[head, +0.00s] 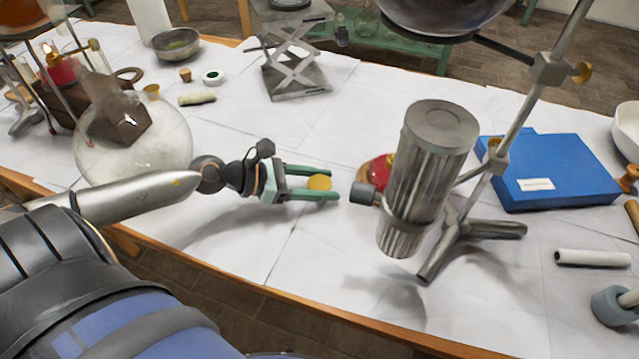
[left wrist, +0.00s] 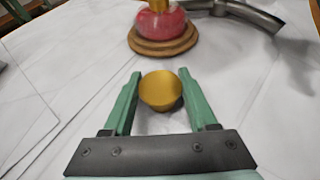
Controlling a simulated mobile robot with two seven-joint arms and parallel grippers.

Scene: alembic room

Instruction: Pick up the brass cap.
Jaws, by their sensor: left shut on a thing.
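The brass cap (head: 319,182) is a small round gold piece between the green fingers of my left gripper (head: 333,183). In the left wrist view the cap (left wrist: 161,91) sits near the fingertips of the left gripper (left wrist: 160,75), which is shut on it. The gripper is low over the white-covered table, but I cannot tell if the cap clears the surface. A red glass lamp (left wrist: 160,25) with a brass collar stands on a round wooden base just beyond the fingertips. In the head view the lamp (head: 374,174) is mostly hidden behind a metal cylinder. My right gripper is not in view.
The ribbed metal cylinder (head: 428,175) on a stand (head: 470,232) is close to the right of my left gripper. A round glass flask (head: 135,148) stands left of it. A blue box (head: 550,170) lies at right. The table's front edge is nearby.

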